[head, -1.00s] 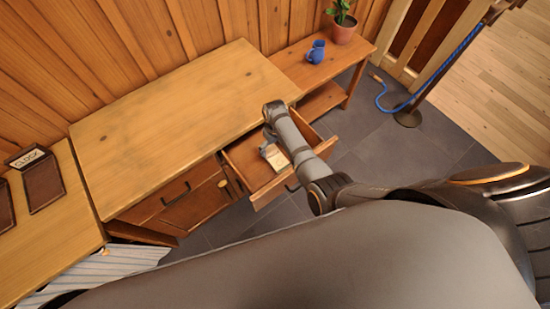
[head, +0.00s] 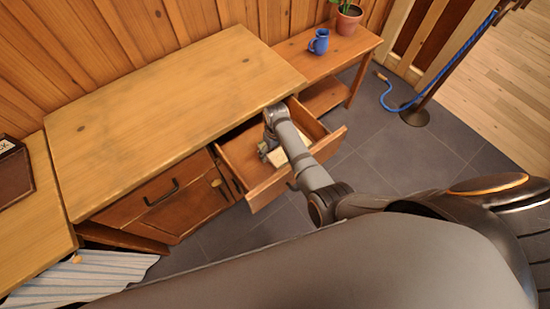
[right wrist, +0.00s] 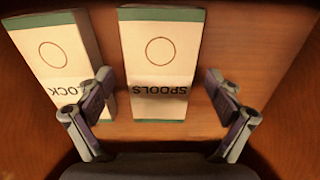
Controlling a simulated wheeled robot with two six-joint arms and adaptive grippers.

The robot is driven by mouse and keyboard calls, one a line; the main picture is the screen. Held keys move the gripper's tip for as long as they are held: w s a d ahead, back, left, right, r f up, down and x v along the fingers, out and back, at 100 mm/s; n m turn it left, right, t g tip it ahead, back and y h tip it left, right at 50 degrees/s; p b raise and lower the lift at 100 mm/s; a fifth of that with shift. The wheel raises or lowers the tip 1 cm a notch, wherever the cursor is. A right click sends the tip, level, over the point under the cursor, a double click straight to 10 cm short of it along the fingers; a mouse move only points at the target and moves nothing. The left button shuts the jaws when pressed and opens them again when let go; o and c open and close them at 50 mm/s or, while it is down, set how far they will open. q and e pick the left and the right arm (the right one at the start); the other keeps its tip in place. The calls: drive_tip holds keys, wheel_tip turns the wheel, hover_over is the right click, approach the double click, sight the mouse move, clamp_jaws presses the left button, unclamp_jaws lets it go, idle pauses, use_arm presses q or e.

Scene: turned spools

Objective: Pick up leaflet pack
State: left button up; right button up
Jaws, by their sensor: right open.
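Two cream leaflet packs lie side by side in an open drawer. In the head view my right gripper (head: 266,150) is inside the drawer, partly hidden by my arm. My left gripper is out of view.
The drawer (head: 262,195) has wooden walls around the packs and sits under a wooden desk top (head: 160,100). A low side table (head: 335,58) holds a blue jug (head: 319,42) and a potted plant (head: 348,20). Grey floor lies right of the drawer.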

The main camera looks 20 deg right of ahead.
drive_tip(key=shift+c, duration=0.5)
drive_tip(key=c, duration=1.2)
drive_tip(key=shift+c, duration=0.2)
drive_tip(key=shift+p, duration=0.3)
